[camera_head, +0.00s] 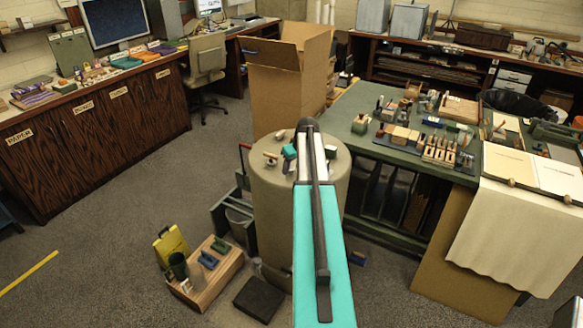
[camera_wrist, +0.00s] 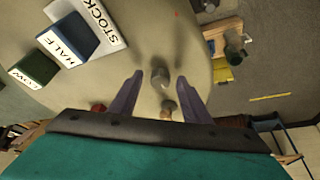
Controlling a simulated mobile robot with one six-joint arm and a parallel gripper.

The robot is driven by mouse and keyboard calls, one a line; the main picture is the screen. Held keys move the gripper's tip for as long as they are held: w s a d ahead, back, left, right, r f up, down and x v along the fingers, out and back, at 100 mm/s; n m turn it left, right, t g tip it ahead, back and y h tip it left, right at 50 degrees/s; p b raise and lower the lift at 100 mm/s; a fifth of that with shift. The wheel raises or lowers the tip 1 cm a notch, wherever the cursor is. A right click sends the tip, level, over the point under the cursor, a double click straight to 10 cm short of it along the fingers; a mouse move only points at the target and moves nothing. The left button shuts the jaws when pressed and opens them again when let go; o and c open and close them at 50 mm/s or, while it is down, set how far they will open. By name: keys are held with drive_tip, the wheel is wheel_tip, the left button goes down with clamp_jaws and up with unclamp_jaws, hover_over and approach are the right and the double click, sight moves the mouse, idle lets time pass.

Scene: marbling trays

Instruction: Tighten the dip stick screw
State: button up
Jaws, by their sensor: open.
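My gripper (camera_wrist: 160,75) is open, its two dark fingers spread low over a round beige pedestal top (camera_wrist: 100,95). A small grey upright cylinder (camera_wrist: 159,78) shows between the fingertips, apart from both. A small brownish knob (camera_wrist: 168,106) lies nearer the palm, by the right finger. I cannot tell for sure which of these is the dip stick screw. In the head view my arm hides the gripper over the pedestal (camera_head: 270,215).
A green workbench (camera_head: 365,105) with tools is close on the right. A cardboard box (camera_head: 285,75) stands behind.

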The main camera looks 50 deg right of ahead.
drive_tip(key=c, duration=1)
drive_tip(key=shift+c, duration=0.2)
drive_tip(key=shift+a+f+m+b, duration=0.1)
drive_tip(key=shift+m+b, duration=0.3)
drive_tip(key=shift+b, duration=0.15)
drive_tip(key=shift+m, duration=0.3)
drive_tip(key=shift+w+m+h+b, duration=0.1)
drive_tip(key=shift+m+h+b, duration=0.55)
drive_tip(key=shift+m, duration=0.25)
